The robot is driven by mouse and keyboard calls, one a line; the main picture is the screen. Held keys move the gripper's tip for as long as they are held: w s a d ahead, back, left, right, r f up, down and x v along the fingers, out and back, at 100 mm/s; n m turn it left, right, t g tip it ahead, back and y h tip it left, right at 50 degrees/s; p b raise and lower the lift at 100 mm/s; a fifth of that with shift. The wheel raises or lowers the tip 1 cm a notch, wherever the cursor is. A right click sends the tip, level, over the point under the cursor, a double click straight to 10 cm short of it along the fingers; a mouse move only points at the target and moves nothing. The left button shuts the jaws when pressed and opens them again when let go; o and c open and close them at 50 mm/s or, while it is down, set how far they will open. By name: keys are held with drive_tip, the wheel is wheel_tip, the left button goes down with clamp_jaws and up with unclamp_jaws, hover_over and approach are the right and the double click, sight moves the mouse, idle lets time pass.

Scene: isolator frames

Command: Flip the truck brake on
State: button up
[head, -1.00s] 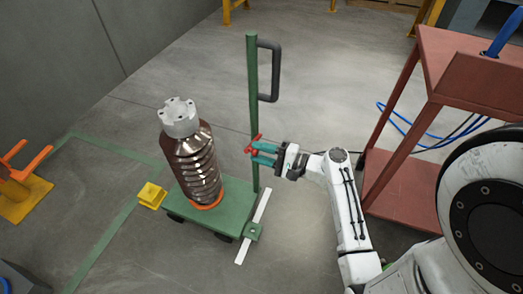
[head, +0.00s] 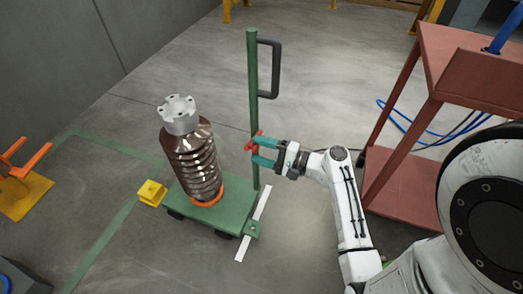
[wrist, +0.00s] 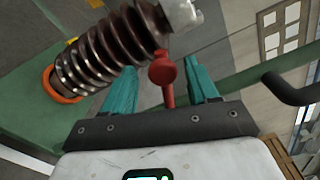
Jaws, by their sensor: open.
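The green truck (head: 228,212) carries a brown ribbed isolator (head: 196,160) with a grey metal cap. Its green post (head: 253,95) rises at the right side with a dark handle. The red brake lever (head: 254,140) sits on the post around mid-height. My gripper (head: 264,151) is open, its teal fingers pointing left at the lever. In the wrist view, the lever's round red knob (wrist: 162,70) and stem stand between my two spread fingers (wrist: 163,90). I cannot tell whether either finger touches it.
A yellow block (head: 152,194) stands on the floor by the truck's left edge. A white strip (head: 252,228) lies at its right. A red shelf cart (head: 405,185) stands to the right of my arm, with blue cables (head: 425,130) behind it. An orange-yellow stand (head: 25,190) is far left.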

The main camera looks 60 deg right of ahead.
drive_tip(key=s+p, duration=0.2)
drive_tip(key=s, duration=0.8)
drive_tip(key=shift+s+d, duration=0.4)
